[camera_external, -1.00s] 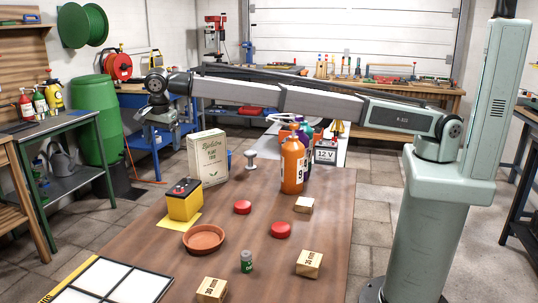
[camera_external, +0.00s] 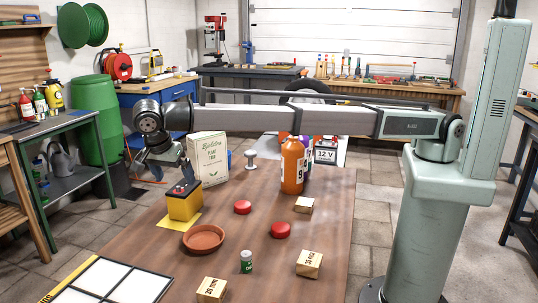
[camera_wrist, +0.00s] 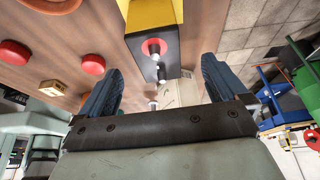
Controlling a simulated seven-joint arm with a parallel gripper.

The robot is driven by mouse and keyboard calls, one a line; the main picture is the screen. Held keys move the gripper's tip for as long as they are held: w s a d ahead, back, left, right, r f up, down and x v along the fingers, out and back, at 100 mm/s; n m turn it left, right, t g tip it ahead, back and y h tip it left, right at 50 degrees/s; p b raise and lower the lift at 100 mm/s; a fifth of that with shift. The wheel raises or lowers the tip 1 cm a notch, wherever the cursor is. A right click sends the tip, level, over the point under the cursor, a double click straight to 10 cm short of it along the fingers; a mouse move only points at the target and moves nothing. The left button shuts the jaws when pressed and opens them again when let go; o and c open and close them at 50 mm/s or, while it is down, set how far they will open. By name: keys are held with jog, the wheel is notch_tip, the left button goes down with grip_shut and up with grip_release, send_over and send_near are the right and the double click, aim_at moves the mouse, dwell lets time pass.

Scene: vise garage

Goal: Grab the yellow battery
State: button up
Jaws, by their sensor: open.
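The yellow battery (camera_external: 184,206) with a dark top stands on a yellow square mat (camera_external: 165,222) at the left part of the wooden table. My gripper (camera_external: 165,170) is just above and slightly left of the battery's top in the external view. In the wrist view, my gripper (camera_wrist: 160,85) is open, with its two blue-grey fingers spread wide and nothing between them. The battery (camera_wrist: 150,14) shows at the top centre there, its dark top with a red ring and pale terminals facing the fingers. Whether the fingers touch it cannot be told.
A plant food box (camera_external: 209,158) stands close behind the battery. A terracotta saucer (camera_external: 204,239) lies in front.

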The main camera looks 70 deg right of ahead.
aim_at(182, 188)
jog(key=x, duration=0.8)
jog(key=shift+s+d, duration=0.25)
jog(key=shift+d+f, duration=0.15)
jog(key=shift+f, duration=0.35)
grip_shut()
dwell(0.3)
